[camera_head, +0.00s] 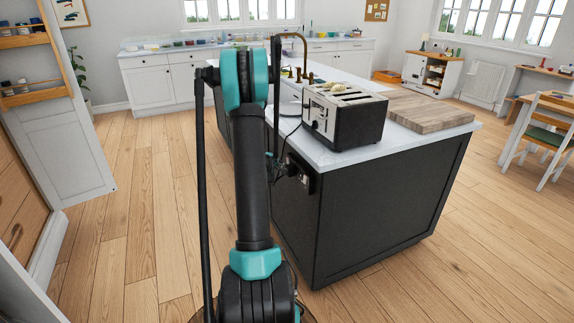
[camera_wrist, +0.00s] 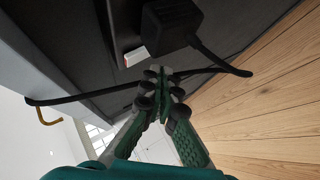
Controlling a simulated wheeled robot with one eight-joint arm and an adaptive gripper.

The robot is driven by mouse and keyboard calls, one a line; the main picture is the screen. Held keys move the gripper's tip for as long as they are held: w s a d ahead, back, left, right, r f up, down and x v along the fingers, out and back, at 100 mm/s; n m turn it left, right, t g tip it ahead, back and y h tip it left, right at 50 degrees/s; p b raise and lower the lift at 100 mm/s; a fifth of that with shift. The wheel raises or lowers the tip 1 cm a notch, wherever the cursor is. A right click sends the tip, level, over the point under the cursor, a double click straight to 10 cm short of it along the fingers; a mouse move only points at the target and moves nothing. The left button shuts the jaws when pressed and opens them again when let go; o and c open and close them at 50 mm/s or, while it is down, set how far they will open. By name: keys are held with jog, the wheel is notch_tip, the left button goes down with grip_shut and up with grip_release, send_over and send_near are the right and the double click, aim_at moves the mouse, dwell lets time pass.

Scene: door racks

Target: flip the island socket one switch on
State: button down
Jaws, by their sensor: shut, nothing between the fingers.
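The island socket (camera_head: 303,174) is on the dark side panel of the kitchen island, below the worktop. In the wrist view a small white switch with a red edge (camera_wrist: 134,56) shows on the dark panel. A black plug (camera_wrist: 170,24) sits just right of it, with a cable trailing off. My gripper (camera_wrist: 160,73) is shut and empty, its fingertips just below and right of the switch in the picture, near the plug. I cannot tell whether the tips touch anything. In the head view my arm hides much of the gripper.
A toaster (camera_head: 343,113) stands on the white worktop (camera_head: 330,158), with a wooden board (camera_head: 428,110) beside it. A black cable (camera_wrist: 90,94) crosses close to my fingertips. Wooden floor (camera_head: 140,220) is clear left of the island.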

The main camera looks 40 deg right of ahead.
jog(key=a, duration=0.3)
jog(key=w+a, duration=0.1)
jog(key=shift+a+r, duration=0.3)
jog(key=shift+a, duration=0.1)
dwell(0.4)
